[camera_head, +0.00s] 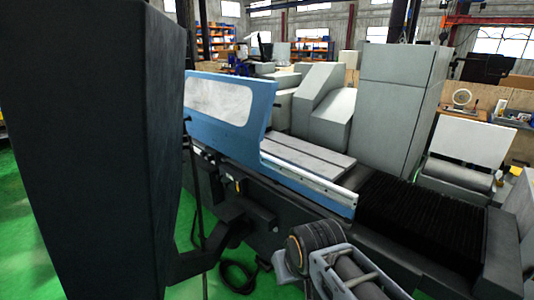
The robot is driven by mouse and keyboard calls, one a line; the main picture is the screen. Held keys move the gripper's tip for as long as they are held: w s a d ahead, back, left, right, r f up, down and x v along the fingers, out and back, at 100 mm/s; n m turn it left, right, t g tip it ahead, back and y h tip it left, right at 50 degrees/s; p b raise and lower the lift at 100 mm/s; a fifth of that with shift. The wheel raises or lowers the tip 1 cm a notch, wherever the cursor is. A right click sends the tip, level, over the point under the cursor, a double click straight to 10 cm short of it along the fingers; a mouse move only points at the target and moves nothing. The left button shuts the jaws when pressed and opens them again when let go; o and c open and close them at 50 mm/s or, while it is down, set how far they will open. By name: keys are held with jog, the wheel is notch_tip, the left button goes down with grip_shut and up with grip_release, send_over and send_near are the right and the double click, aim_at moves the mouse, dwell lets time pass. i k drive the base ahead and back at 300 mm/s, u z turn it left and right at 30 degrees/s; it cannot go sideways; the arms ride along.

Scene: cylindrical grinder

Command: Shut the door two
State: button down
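A blue door panel (230,124) with a large pale window stands upright at the front of the grinder, left of the middle. It sits towards the left, and the machine's flat grey table (308,155) is exposed to its right. A low blue front panel with a silver rail (310,180) runs right from the door's lower edge. I see one such door; no label marks it as door two. Part of my arm (345,275) shows at the bottom, below and right of the door and apart from it. My gripper's fingers are not visible.
A large dark panel (90,150) fills the left side close to the camera and hides what lies behind it. Black bellows (425,218) cover the machine's right end. A tall grey cabinet (397,110) stands behind. A cable (238,275) lies on the green floor.

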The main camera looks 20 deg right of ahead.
aim_at(236, 105)
jog(key=z, duration=0.6)
jog(key=i, duration=1.45)
jog(key=u, duration=0.8)
jog(key=i, duration=0.4)
jog(key=u, duration=0.35)
